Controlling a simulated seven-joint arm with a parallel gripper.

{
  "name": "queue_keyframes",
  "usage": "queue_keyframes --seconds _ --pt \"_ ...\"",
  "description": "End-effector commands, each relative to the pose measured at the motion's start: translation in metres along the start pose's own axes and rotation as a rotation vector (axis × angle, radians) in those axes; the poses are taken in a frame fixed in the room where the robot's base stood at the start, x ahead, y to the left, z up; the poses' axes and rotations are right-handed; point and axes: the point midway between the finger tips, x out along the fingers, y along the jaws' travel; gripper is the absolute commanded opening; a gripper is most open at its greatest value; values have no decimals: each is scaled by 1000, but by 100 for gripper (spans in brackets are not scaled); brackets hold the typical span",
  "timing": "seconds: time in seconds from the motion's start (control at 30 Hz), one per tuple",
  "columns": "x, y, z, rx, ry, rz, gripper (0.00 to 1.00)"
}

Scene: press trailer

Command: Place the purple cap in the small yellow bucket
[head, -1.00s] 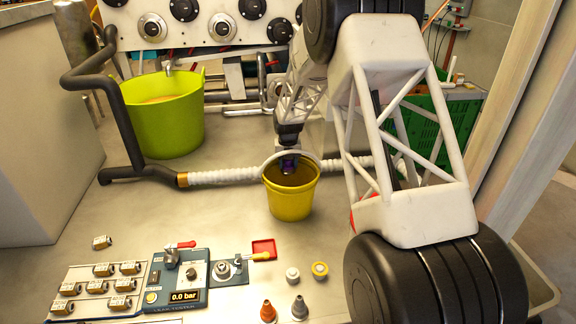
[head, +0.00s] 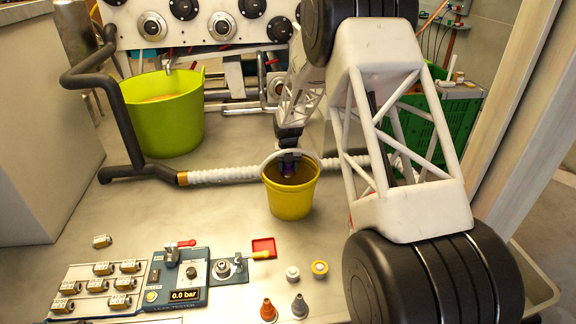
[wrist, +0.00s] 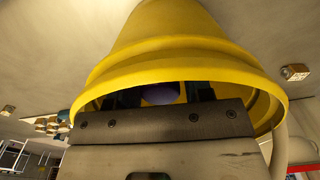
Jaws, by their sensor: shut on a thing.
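The small yellow bucket (head: 290,200) stands upright on the bench, and its rim also shows large in the wrist view (wrist: 180,60). My gripper (head: 289,163) reaches down into the bucket's mouth from above. It is shut on the purple cap (head: 288,172), which sits inside the rim. In the wrist view the cap (wrist: 160,94) is a dark purple shape between the fingers, partly hidden by the gripper's body. I cannot tell how far the cap is from the bucket's floor.
A larger yellow-green tub (head: 165,115) stands at the back left. A white ribbed hose (head: 225,176) runs behind the bucket. A pressure tester (head: 185,280), brass fittings (head: 103,269), a small red tray (head: 263,246) and small caps (head: 319,268) lie in front.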

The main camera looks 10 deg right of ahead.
Motion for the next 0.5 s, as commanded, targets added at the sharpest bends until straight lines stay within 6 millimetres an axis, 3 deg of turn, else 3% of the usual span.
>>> queue_keyframes --seconds 0.13,0.17,0.2,0.5 --pt "0 0 0 0 -1 0 0" --pt "0 0 0 0 0 0 51" --pt "0 0 0 0 0 0 57" --pt "0 0 0 0 0 0 57"
